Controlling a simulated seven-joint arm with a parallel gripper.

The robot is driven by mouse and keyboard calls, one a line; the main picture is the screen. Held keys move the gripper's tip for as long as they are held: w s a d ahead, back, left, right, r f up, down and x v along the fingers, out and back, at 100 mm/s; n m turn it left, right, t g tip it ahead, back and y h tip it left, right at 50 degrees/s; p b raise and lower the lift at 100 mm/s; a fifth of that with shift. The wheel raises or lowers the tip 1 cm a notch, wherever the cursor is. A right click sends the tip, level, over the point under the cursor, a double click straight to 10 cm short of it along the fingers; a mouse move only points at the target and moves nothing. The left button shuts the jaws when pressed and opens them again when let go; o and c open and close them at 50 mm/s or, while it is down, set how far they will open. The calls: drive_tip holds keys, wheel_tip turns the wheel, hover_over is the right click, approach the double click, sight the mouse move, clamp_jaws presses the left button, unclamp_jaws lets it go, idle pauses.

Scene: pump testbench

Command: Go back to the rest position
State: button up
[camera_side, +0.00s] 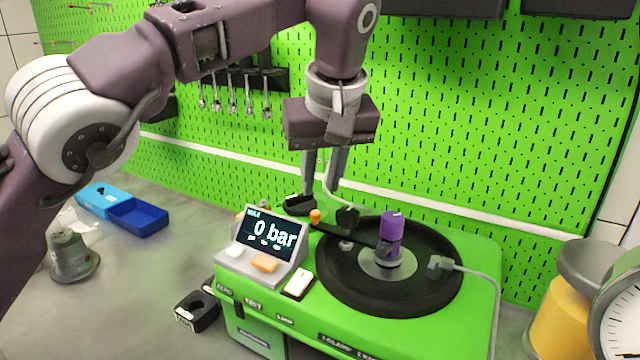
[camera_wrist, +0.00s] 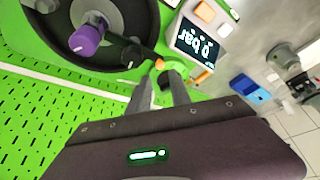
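My gripper (camera_side: 318,197) hangs pointing down behind the left back part of the green pump testbench (camera_side: 480,262), in front of the pegboard. Its two fingers are apart with nothing seen between them. In the wrist view, the fingers of my gripper (camera_wrist: 160,78) also show a gap. The testbench carries a round black plate (camera_side: 340,280) with a purple-topped part (camera_side: 391,226) upright at its centre. The display (camera_side: 268,236) reads 0 bar. Whether the fingertips touch anything is unclear.
A blue box (camera_side: 138,216) and a grey bell-shaped part (camera_side: 72,256) sit at left. A black holder (camera_side: 196,311) lies before the bench. A gauge (camera_side: 618,318) and yellow cylinder (camera_side: 560,318) stand at right.

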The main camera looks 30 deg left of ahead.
drive_tip(key=s+a+r+m+h, duration=0.1)
drive_tip(key=s+a+r+h, duration=0.1)
drive_tip(key=s+a, duration=0.45)
drive_tip(key=s+a+r+m+h, duration=0.1)
drive_tip(key=s+a+r+h, duration=0.15)
drive_tip(key=s+a, duration=0.4)
drive_tip(key=s+a+f+m+t, duration=0.1)
drive_tip(key=s+f+m, duration=0.2)
drive_tip(key=s, duration=0.6)
drive_tip(key=s+a+f+m+t+y, duration=0.1)
drive_tip(key=s+f+m, duration=0.3)
drive_tip(key=s, duration=0.5)
wheel_tip(320, 180, down, 3)
drive_tip(key=shift+a+r, duration=0.1)
drive_tip(key=shift+a, duration=0.3)
